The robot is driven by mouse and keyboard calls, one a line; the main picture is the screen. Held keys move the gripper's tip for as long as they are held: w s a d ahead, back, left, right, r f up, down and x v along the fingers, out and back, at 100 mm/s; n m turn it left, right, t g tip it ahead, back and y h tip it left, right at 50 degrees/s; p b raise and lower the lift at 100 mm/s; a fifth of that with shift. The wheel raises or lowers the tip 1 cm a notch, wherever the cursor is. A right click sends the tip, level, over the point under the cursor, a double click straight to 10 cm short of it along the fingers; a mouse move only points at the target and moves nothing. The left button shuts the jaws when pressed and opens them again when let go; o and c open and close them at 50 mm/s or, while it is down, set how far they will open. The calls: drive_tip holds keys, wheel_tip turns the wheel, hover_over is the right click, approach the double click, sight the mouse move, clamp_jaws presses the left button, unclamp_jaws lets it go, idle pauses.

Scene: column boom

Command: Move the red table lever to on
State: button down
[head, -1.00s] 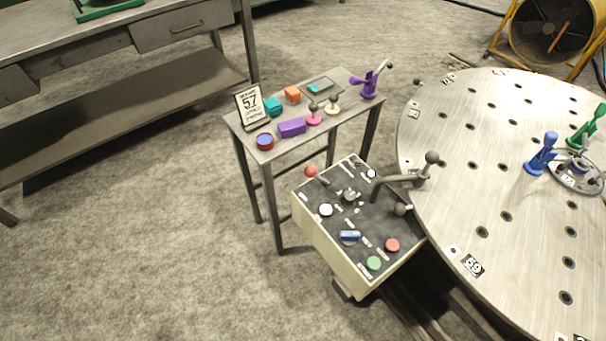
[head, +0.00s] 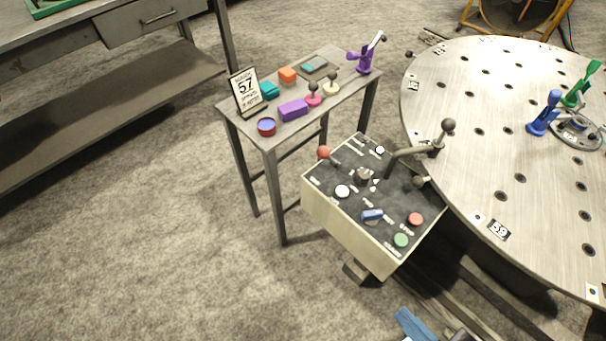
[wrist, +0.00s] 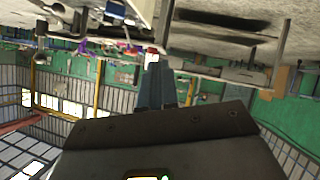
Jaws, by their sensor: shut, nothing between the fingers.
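The red ball-tipped lever (head: 324,152) stands at the far left corner of the dark-topped control box (head: 345,215), beside the round table (head: 490,130). Its knob leans out over the box's left edge; I cannot read the label near it. My gripper (head: 404,314) shows only partly at the bottom edge of the head view, below the box and apart from it. In the wrist view my gripper's blue-grey fingers (wrist: 155,62) are together and empty. A small red and white shape shows just past the fingertips; I cannot tell what it is.
The box also carries a grey-knobbed bent lever (head: 448,126), a blue switch (head: 372,215), a red button (head: 415,219) and a green button (head: 401,240). A small side table (head: 225,108) with several coloured parts stands behind it. Floor at left is clear.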

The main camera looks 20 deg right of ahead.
drive_tip(key=w+f+n+h+b, duration=0.35)
drive_tip(key=w+f, duration=0.25)
drive_tip(key=f, duration=0.3)
drive_tip(key=w+f+n+h+b, duration=0.25)
drive_tip(key=w+f+b, duration=0.35)
drive_tip(key=f, duration=0.4)
drive_tip(key=w+a+r+n+t+h+b, duration=0.15)
drive_tip(key=w+h+b, duration=0.25)
drive_tip(key=w, duration=0.6)
drive_tip(key=w+a+r+t+h+b, duration=0.2)
drive_tip(key=w+a+r+h+b, duration=0.1)
drive_tip(key=a+r+h, duration=0.2)
drive_tip(key=shift+w+r+m+t, duration=0.35)
drive_tip(key=shift+w+r+m, duration=0.05)
drive_tip(key=shift+m, duration=0.05)
drive_tip(key=shift+w, duration=0.1)
drive_tip(key=p+x, duration=0.1)
drive_tip(key=x, duration=1.2)
drive_tip(key=shift+w+d+r, duration=0.2)
drive_tip(key=shift+d, duration=0.05)
